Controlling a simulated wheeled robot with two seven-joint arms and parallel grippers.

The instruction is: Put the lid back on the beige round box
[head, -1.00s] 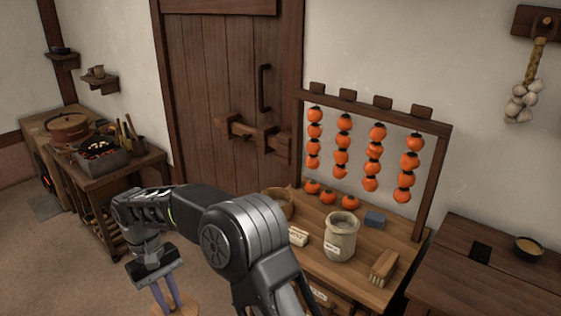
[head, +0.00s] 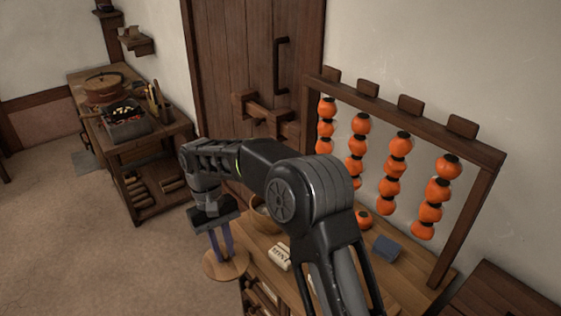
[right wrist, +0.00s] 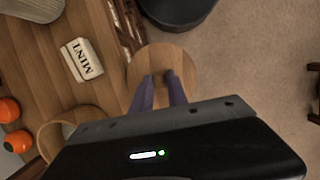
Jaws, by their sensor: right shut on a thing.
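The lid is a round, flat wooden disc (head: 226,266). My right gripper (head: 221,250) points down and is shut on it near its middle, holding it in the air beside the table's left end. In the right wrist view the lid (right wrist: 155,55) shows beyond the purple fingers (right wrist: 158,88), which close on a small knob. The beige round box (right wrist: 45,137) stands on the table to the left of the lid, open at the top and partly hidden by my gripper body. In the head view only a little of the box (head: 259,208) shows behind my arm. My left gripper is out of view.
The wooden table (head: 300,262) also holds a packet marked MINT (head: 279,256), a blue block (head: 386,248) and loose persimmons (head: 363,217). A rack (head: 403,95) of hanging persimmon strings rises along its back. A side bench (head: 150,145) with a brazier stands farther left. Floor between is clear.

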